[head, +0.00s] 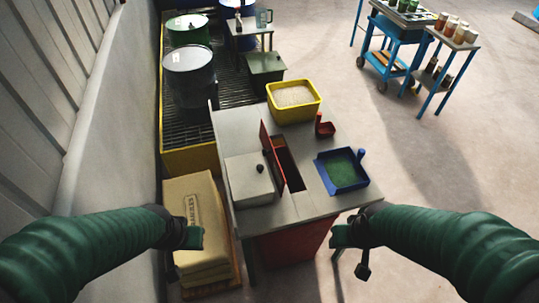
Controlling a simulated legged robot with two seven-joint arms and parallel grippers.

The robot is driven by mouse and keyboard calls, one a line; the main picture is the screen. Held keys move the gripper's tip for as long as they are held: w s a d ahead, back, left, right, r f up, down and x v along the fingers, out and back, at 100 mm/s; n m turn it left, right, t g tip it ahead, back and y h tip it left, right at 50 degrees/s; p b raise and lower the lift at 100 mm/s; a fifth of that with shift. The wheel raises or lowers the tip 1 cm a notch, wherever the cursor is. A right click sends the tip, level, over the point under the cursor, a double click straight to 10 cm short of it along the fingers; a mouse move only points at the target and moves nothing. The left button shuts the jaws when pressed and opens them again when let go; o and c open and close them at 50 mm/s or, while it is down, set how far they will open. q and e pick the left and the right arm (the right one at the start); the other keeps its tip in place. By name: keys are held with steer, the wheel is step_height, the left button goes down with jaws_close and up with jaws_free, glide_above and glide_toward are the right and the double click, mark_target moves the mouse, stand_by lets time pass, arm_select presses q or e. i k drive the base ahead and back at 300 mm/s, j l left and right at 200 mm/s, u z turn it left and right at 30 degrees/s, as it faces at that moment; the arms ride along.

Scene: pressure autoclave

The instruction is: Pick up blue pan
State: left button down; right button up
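The blue pan (327,182) sits on the right side of the grey table. It is a square dustpan-like tray with a short upright handle at its back right corner and green material inside. My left gripper (196,238) is left of the table's front, above the stacked sacks, well apart from the pan. My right gripper (341,236) is just off the table's front right corner, nearer to me than the pan and not touching it. Both grippers look empty, but their fingers are small and dark, so I cannot tell how far apart they are.
The table (235,125) also holds a yellow tub (293,115), a small red scoop (324,127), a grey box (250,180) and an upright red flap (272,158) beside a slot. Sacks (200,225) lie left. Drums (190,75) stand behind.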

mark_target(341, 172)
steer(key=i+l+u, duration=0.25)
steer(key=l, duration=0.15)
steer(key=i+l+u, duration=0.1)
steer(key=l+u, duration=0.2)
steer(key=i+l+u, duration=0.1)
steer(key=l+u, duration=0.15)
steer(key=l, duration=0.35)
steer(key=i+l+u, duration=0.1)
steer(key=l+u, duration=0.2)
steer(key=l, duration=0.15)
